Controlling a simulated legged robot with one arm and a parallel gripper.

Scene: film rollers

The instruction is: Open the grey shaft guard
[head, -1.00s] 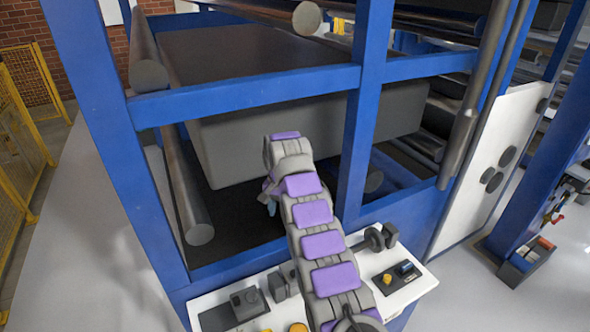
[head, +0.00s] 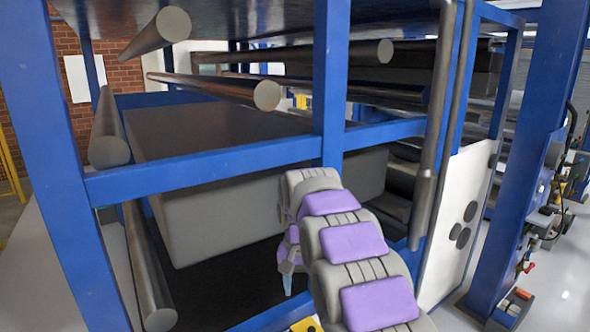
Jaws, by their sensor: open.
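A large grey box-shaped cover (head: 225,195) lies behind the blue frame bars. It looks closed, but I cannot tell for certain that it is the shaft guard; no hinge or handle shows. My grey and purple arm reaches up from the bottom, in front of the frame. My gripper (head: 287,277) points down at the arm's far end, left of the blue upright and in front of the box's lower part.
A blue crossbar (head: 215,168) and a blue upright (head: 332,80) stand close around my arm. Grey rollers (head: 215,88) cross above the box, and another roller (head: 148,275) lies low at left. A white side panel (head: 455,225) is at right. Floor shows at far right.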

